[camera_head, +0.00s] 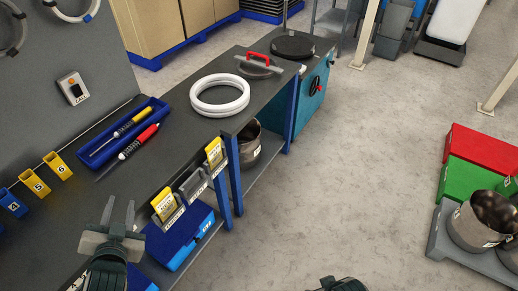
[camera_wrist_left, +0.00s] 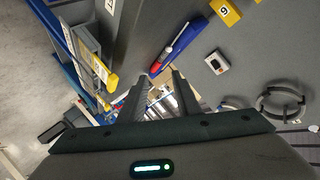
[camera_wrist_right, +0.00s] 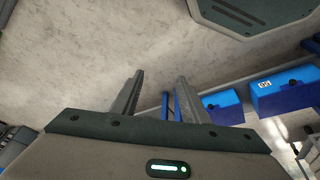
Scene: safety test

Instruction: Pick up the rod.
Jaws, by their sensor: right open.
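I cannot tell for sure which thing is the rod. The slender things I see are a red-handled, pointed tool (camera_head: 139,143) lying on the dark bench beside a blue tray (camera_head: 104,155), and a yellow-and-black tool (camera_head: 131,123) in that tray. The tray and red handle also show in the left wrist view, ahead of the fingers. My left gripper (camera_head: 119,212) is open and empty, over the near part of the bench, short of the tools. My right gripper (camera_wrist_right: 158,82) is open and empty above bare floor; only part of it shows at the head view's bottom edge.
White rings (camera_head: 220,108) and a red-handled lid (camera_head: 258,65) lie farther along the bench. Yellow numbered holders (camera_head: 58,165) stand at left. A blue box (camera_head: 180,238) sits on the lower shelf. Red and green boxes (camera_head: 468,180) stand at right. The middle floor is clear.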

